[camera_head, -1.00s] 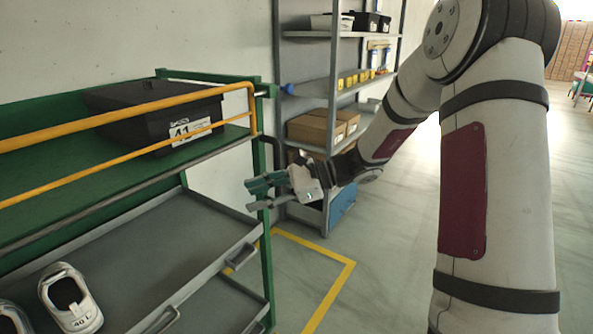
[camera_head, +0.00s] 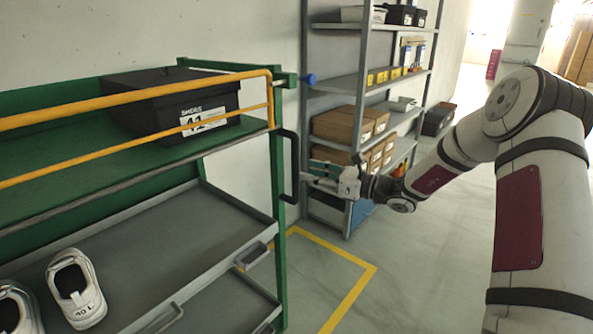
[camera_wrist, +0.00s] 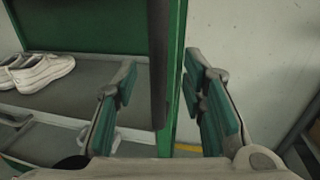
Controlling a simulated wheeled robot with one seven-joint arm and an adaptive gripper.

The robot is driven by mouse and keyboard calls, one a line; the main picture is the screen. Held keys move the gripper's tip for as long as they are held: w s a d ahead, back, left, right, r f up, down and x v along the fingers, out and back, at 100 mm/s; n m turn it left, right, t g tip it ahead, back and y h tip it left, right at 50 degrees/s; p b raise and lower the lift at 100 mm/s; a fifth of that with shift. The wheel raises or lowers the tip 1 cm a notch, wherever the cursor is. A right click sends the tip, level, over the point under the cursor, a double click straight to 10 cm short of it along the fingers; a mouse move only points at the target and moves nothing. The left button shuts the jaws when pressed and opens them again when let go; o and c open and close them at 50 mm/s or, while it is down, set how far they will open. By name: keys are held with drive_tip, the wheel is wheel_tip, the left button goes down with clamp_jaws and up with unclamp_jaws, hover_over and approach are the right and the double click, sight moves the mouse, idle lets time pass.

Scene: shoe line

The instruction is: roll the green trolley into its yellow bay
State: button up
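The green trolley (camera_head: 280,230) stands at the left with yellow rails (camera_head: 135,95) and grey shelves. Its black upright handle (camera_head: 290,165) is on its right end. The wrist view shows the handle (camera_wrist: 158,65) as a dark vertical bar between the fingers of my gripper (camera_wrist: 160,75). The fingers are open, apart on either side of the bar, with no grip visible. In the head view my gripper (camera_head: 310,177) is level with the handle's lower part, just right of it. Yellow floor lines (camera_head: 350,298) mark a corner right of the trolley; the rest is hidden.
A black box (camera_head: 175,105) labelled 41 sits on the trolley's upper shelf, and white shoes (camera_head: 75,290) on a lower one. A grey rack (camera_head: 345,90) with cartons stands behind my gripper against the wall. Open floor (camera_head: 420,270) lies to the right.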

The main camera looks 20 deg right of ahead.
drive_tip(key=shift+x, duration=2.8)
drive_tip(key=shift+c, duration=0.6)
clamp_jaws()
